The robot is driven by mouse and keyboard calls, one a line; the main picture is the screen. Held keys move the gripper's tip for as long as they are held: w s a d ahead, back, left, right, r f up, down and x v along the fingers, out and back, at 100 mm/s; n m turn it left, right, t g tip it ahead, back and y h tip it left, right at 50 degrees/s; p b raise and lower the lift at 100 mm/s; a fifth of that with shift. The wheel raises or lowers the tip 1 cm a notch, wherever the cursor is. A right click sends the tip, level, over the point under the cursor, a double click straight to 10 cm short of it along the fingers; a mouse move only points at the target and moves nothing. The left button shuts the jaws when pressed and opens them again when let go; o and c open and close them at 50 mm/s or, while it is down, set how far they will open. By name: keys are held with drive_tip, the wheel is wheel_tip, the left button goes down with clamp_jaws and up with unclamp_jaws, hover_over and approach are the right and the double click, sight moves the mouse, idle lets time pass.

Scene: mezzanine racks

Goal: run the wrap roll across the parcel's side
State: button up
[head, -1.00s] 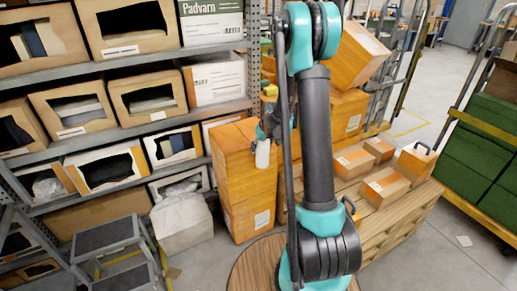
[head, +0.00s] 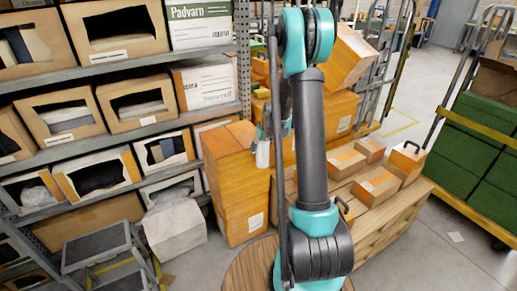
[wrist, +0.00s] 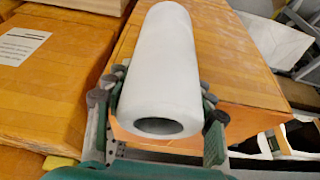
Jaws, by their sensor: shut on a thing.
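The white wrap roll (wrist: 165,55) is a hollow tube held lengthwise between the fingers of my gripper (wrist: 160,105) in the wrist view. My gripper is shut around it. The roll also shows in the head view (head: 262,155), upright by the right edge of the tall orange parcel (head: 232,175). The parcel's orange top and side fill the right of the wrist view (wrist: 235,70) behind the roll. Whether the roll touches the parcel I cannot tell. My arm hides part of the gripper in the head view.
Shelves of open boxes (head: 130,105) stand on the left, with a grey step stool (head: 100,247) before them. A wooden pallet (head: 385,215) with small cartons lies right of my arm. A cart with green crates (head: 485,140) is at the far right. Some floor is clear in front of it.

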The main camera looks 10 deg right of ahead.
drive_tip(key=shift+w+d, duration=0.25)
drive_tip(key=shift+d, duration=0.5)
drive_tip(key=shift+w+d, duration=0.3)
drive_tip(key=shift+d, duration=0.45)
drive_tip(key=shift+w+d, duration=0.25)
drive_tip(key=shift+d, duration=0.5)
drive_tip(key=shift+s+a, duration=0.35)
drive_tip(key=shift+a, duration=0.4)
drive_tip(key=shift+s+a, duration=0.3)
drive_tip(key=shift+a, duration=0.45)
drive_tip(key=shift+s+a, duration=0.2)
drive_tip(key=shift+a, duration=0.6)
drive_tip(key=shift+s+a, duration=0.2)
drive_tip(key=shift+a, duration=0.55)
drive_tip(key=shift+s+a, duration=0.25)
drive_tip(key=shift+a, duration=0.4)
drive_tip(key=shift+s+a, duration=0.25)
drive_tip(key=shift+a, duration=0.4)
drive_tip(key=shift+a, duration=0.1)
